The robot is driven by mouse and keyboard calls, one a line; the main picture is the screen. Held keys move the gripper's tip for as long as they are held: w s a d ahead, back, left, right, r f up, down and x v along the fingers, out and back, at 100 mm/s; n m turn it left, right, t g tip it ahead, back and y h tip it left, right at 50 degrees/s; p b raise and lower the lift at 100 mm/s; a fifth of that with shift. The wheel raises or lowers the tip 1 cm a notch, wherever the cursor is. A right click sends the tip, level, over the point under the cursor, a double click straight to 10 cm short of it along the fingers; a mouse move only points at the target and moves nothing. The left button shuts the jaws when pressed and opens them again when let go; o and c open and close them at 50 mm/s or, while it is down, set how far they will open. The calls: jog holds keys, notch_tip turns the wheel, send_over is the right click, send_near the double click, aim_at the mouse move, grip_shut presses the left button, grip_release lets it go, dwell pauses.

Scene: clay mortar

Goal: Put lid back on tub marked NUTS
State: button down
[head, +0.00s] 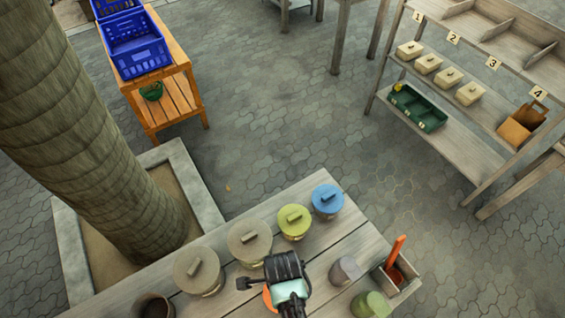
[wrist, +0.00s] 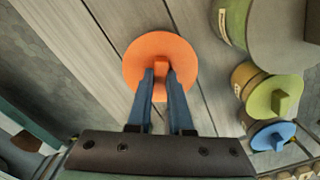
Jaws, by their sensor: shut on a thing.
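An orange round lid (wrist: 142,56) with a block-shaped knob is in my gripper (wrist: 161,78). The two blue fingers are shut on the knob. In the head view my gripper (head: 287,290) is over the front table and hides most of the lid; only an orange edge shows. I cannot tell how high the lid is. An open dark tub (head: 152,307) without a lid stands at the bottom left of the table, cut by the frame. Tub labels are too small to read, so I cannot tell which is marked NUTS.
Lidded tubs stand in a row: two grey-beige (head: 200,272) (head: 250,243), one yellow-green (head: 294,222), one blue (head: 327,201). A grey pot (head: 345,271), a green pot (head: 370,305) and a wooden box (head: 406,286) with an orange-handled tool stand to the right.

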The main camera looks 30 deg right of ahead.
dwell(0.3)
jog(key=shift+c, duration=1.3)
grip_release()
jog(key=shift+r+p, duration=3.55)
jog(key=shift+p, duration=0.25)
jog(key=shift+c, duration=0.3)
grip_shut()
